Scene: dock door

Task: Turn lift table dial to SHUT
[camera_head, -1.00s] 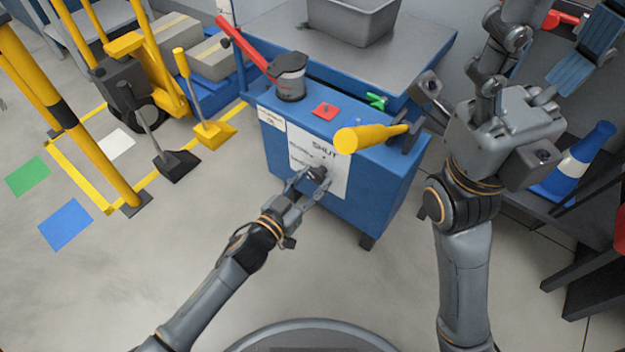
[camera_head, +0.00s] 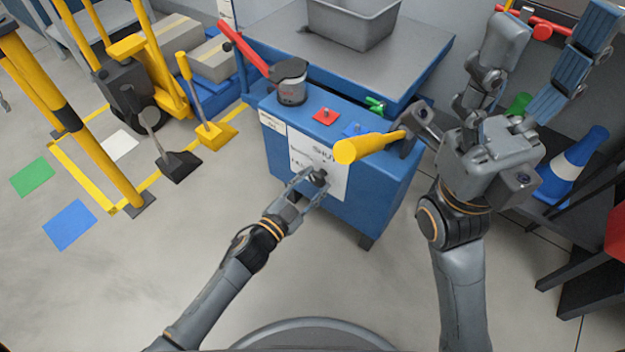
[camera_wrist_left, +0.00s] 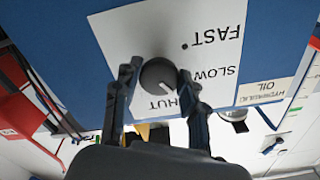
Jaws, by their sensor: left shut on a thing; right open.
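The dark round dial (camera_head: 318,176) sits on the white label plate (camera_head: 335,180) on the front of the blue lift table. In the left wrist view the dial (camera_wrist_left: 158,75) appears upside down among the words FAST, SLOW and SHUT, with SHUT partly hidden behind it. I cannot clearly tell which word it points to. My left gripper (camera_head: 306,187) is shut on the dial; its fingers stand on either side of it in the left wrist view (camera_wrist_left: 158,82). My right gripper (camera_head: 552,35) is open and empty, raised to the right of the table.
A red button (camera_head: 326,116) and a yellow handle (camera_head: 370,146) are on the blue cabinet, near my right arm. A grey bin (camera_head: 352,22) stands on the table top. A blue and white cone (camera_head: 572,165) stands at right. The floor in front is clear.

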